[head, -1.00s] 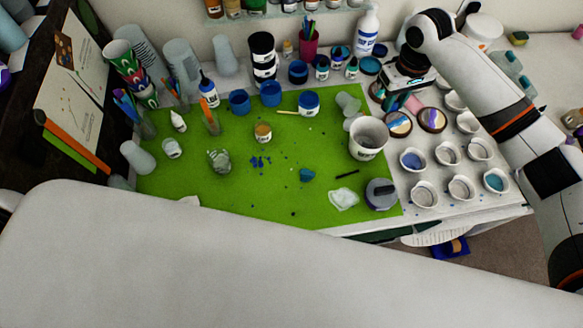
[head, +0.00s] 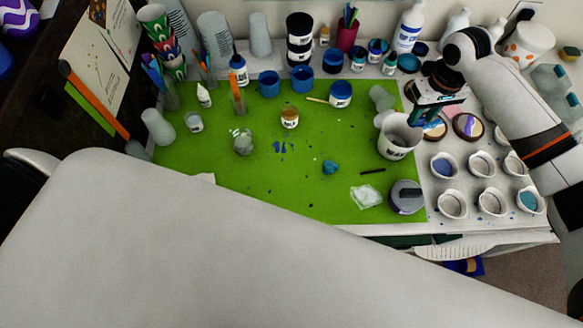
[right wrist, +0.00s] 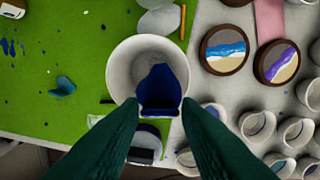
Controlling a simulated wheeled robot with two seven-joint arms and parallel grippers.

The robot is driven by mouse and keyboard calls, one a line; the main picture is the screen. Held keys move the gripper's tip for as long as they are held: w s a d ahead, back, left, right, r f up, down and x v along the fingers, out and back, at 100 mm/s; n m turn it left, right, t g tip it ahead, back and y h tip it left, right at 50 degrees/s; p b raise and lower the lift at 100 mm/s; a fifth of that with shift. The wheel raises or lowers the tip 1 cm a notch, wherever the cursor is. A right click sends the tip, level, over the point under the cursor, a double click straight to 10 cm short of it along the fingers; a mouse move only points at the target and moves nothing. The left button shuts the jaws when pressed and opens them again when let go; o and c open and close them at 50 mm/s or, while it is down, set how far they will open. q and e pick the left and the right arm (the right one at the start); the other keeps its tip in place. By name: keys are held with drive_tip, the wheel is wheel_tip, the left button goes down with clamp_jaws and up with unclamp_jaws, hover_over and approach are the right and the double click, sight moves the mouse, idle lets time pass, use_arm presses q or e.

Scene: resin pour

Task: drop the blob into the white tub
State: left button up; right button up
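The white tub (head: 394,151) stands upright at the right edge of the green mat. In the right wrist view its pale rim (right wrist: 116,75) lies just beyond my fingertips. My right gripper (right wrist: 161,104) has its two dark green fingers a little apart, with a dark blue piece, apparently the blob (right wrist: 161,88), filling the gap. It overlaps the tub's opening and near rim in that view. In the head view my right gripper (head: 414,116) is over the tub's upper right side, and the held piece cannot be made out. My left gripper is not in view.
A teal lump (head: 331,167) and blue spots lie on the green mat (head: 270,195). A grey-lidded jar (head: 406,197) stands in front of the tub. Several small cups (head: 452,204) and round painted discs (head: 468,127) are to its right. The middle of the mat is mostly clear.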

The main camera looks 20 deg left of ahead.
drive_tip(key=o, duration=0.3)
drive_tip(key=shift+o, duration=0.2)
wheel_tip(320, 180, up, 12)
drive_tip(key=b, duration=0.3)
idle(0.3)
